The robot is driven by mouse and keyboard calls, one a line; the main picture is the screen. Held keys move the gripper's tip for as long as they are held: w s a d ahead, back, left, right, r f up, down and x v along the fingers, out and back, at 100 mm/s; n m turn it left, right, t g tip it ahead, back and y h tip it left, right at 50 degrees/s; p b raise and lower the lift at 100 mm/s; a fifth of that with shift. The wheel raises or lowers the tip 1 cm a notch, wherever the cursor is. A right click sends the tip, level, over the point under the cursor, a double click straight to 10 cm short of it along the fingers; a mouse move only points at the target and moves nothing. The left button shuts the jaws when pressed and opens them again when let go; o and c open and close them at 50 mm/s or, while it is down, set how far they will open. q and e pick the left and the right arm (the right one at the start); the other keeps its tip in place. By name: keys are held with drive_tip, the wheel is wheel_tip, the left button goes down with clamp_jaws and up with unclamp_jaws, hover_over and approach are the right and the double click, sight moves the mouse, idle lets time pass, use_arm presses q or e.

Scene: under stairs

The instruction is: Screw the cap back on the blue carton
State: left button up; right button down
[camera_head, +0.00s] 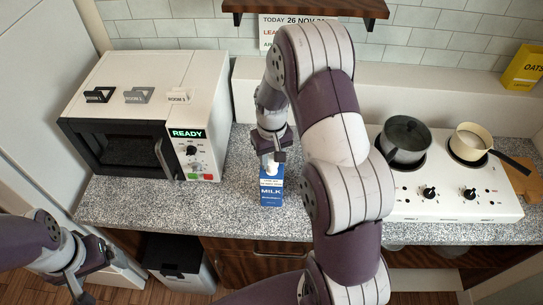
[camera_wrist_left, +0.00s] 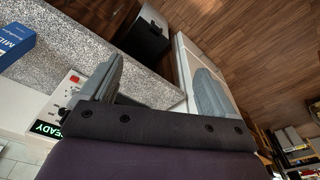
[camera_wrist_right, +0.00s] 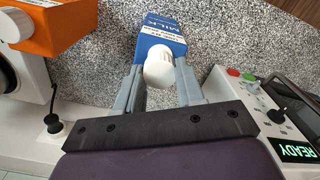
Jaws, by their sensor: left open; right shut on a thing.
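The blue carton (camera_head: 271,191), labelled MILK, stands upright on the speckled counter (camera_head: 225,212) between the microwave and the cooktop. My right gripper (camera_head: 271,158) is above its top, shut on the white cap (camera_head: 272,168). In the right wrist view the cap (camera_wrist_right: 158,66) sits between the two fingers, over the top of the carton (camera_wrist_right: 162,35). I cannot tell whether the cap is seated on the spout. My left gripper (camera_head: 97,268) is open and empty, low in front of the counter at the left. Part of the carton shows in the left wrist view (camera_wrist_left: 12,45).
A white microwave (camera_head: 150,85) reading READY stands left of the carton. A white cooktop (camera_head: 450,200) with a dark pot (camera_head: 405,140) and a cream pan (camera_head: 478,142) is at the right. A bin (camera_head: 178,262) stands below the counter. My right arm hides the counter's middle.

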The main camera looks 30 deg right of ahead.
drive_tip(key=shift+s, duration=0.15)
use_arm(q)
drive_tip(key=w+d+f+m+t, duration=0.2)
drive_tip(key=w+m, duration=0.1)
drive_tip(key=w, duration=0.5)
drive_tip(key=w+d+f+m+t, duration=0.1)
drive_tip(key=w+d+m+t, duration=0.1)
drive_tip(key=w+m, duration=0.35)
drive_tip(key=w+d+f+m+h, duration=0.3)
drive_tip(key=w+d+f+m, duration=0.15)
drive_tip(key=w+d, duration=0.45)
use_arm(e)
drive_tip(key=shift+w, duration=0.3)
drive_tip(key=shift+s, duration=0.1)
use_arm(q)
drive_tip(key=m+g+h, duration=0.5)
drive_tip(key=h, duration=0.4)
approach(269, 193)
drive_tip(key=w+f, duration=0.1)
drive_tip(key=w+d+f, duration=0.1)
drive_tip(key=f, duration=0.3)
drive_tip(key=shift+w+d, duration=0.25)
drive_tip(key=shift+w, duration=0.15)
drive_tip(key=x, duration=0.9)
drive_tip(key=shift+s+d+f, duration=0.1)
drive_tip(key=shift+s+d, duration=0.05)
drive_tip(key=shift+d, duration=0.15)
